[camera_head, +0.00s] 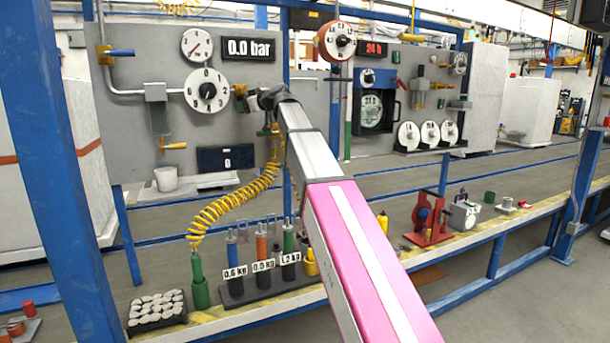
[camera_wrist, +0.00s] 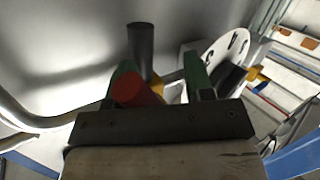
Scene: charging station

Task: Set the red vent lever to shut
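The red vent lever shows in the wrist view as a short red cylinder (camera_wrist: 138,90), its rounded end towards the camera. It overlaps the left green finger; whether it touches that finger I cannot tell. My gripper (camera_wrist: 162,82) has its two green fingers apart, with a gap between the red lever and the right finger. A dark upright cylinder (camera_wrist: 141,50) stands just beyond the lever. In the head view my arm reaches to the grey panel (camera_head: 130,80), just right of the numbered dial (camera_head: 207,90). There the red lever and fingertips are hidden or too small to make out.
The numbered dial also shows close on the right in the wrist view (camera_wrist: 228,52). A display (camera_head: 249,49) reads 0.0 bar beside a pressure gauge (camera_head: 197,45). A yellow coiled hose (camera_head: 230,205) hangs left of my arm. Labelled cylinders (camera_head: 262,262) stand on the bench below.

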